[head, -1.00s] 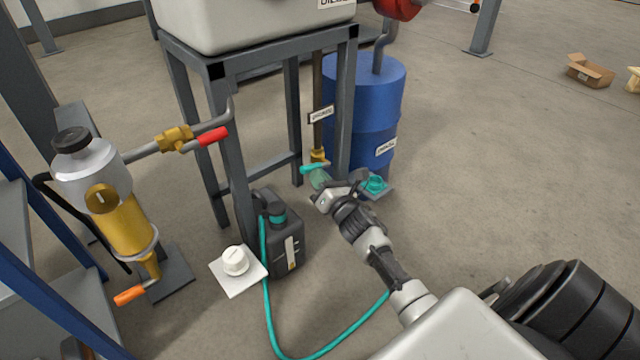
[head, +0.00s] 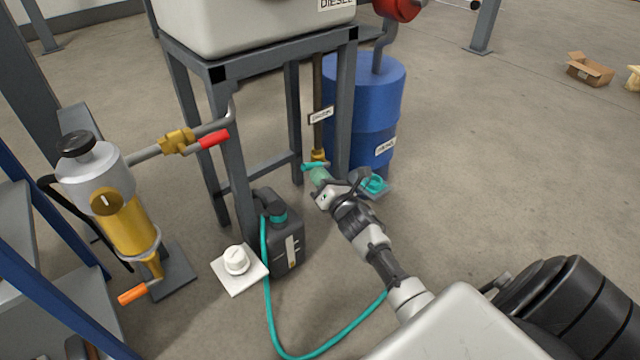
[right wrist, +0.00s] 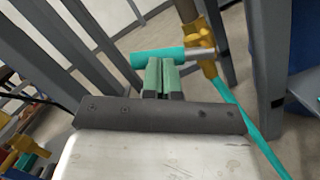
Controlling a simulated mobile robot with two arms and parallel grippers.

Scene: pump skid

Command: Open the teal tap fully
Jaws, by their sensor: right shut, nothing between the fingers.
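The teal tap handle (head: 313,167) sits on a yellow valve body (head: 318,156) at the foot of a vertical pipe under the tank stand. In the right wrist view the handle (right wrist: 158,57) is a teal bar lying sideways, joined by a metal stem to the yellow valve (right wrist: 206,55). My right gripper (head: 320,176) is shut and empty, with its green fingertips (right wrist: 163,66) together just at the handle's near side. I cannot tell whether they touch it. My left gripper is not in view.
A black canister (head: 284,240) with a teal hose stands beside the stand leg (head: 230,150). A blue drum (head: 376,110) stands behind. A white cap on a plate (head: 236,262) and a yellow pump (head: 122,220) are at left.

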